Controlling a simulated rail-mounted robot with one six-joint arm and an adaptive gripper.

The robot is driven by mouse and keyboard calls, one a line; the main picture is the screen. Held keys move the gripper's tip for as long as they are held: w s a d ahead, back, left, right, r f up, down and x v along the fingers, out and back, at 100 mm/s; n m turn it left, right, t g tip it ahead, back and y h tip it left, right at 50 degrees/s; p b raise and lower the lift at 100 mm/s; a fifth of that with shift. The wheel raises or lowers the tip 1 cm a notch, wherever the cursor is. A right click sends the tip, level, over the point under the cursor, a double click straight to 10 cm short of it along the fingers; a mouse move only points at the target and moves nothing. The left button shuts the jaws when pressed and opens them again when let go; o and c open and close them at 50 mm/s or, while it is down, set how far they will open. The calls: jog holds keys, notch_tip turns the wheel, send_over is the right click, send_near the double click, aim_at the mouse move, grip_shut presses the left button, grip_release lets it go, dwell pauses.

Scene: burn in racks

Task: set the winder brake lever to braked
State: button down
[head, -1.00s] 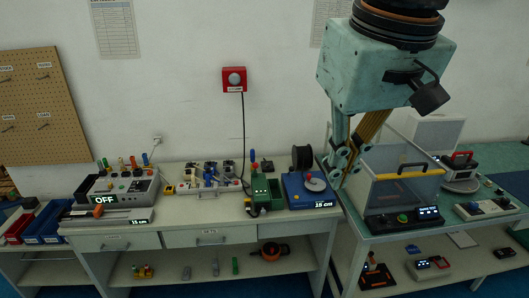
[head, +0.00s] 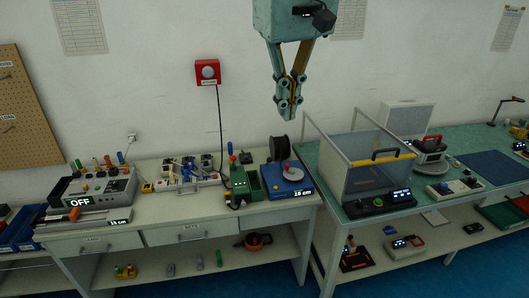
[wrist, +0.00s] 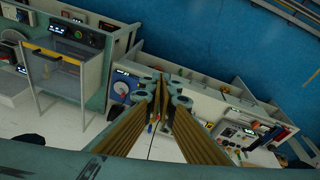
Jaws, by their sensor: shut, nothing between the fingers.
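The blue winder-like unit (head: 279,187) sits at the right end of the white bench, with a grey disc (head: 292,174) on top and a lit length display on its front. A black spool (head: 279,148) stands behind it. A brake lever cannot be made out for certain at this size. My gripper (head: 291,117) is shut and empty, pointing down in the air above the spool in the picture. The blue unit also shows in the wrist view (wrist: 120,88), left of my fingertips (wrist: 160,82).
A clear-walled box (head: 376,174) with a dark handle stands on the green bench to the right. A grey unit reading OFF (head: 105,187) and a small tool rack (head: 188,174) stand on the left. A red wall box (head: 207,72) hangs behind with its cable.

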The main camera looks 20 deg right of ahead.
jog(key=w+d+f+g+p, duration=0.1)
jog(key=w+f, duration=0.1)
jog(key=w, duration=0.9)
jog(key=w+d+f+n+h+p, duration=0.1)
jog(key=w+f, duration=0.1)
jog(key=w, duration=1)
jog(key=w+d+f+g+p, duration=0.1)
jog(key=w+d+f, duration=0.1)
jog(key=w, duration=0.9)
jog(key=w+d+f+p, duration=0.2)
jog(key=w+f, duration=0.8)
jog(key=f, duration=0.3)
jog(key=w+d+f+g+h+p, duration=0.1)
jog(key=w+f+p, duration=0.1)
jog(key=w+f, duration=0.9)
jog(key=shift+w+d+f+n+g+h, duration=0.3)
jog(key=shift+d+f+n, duration=0.1)
jog(key=shift+f, duration=0.9)
jog(key=shift+f, duration=0.1)
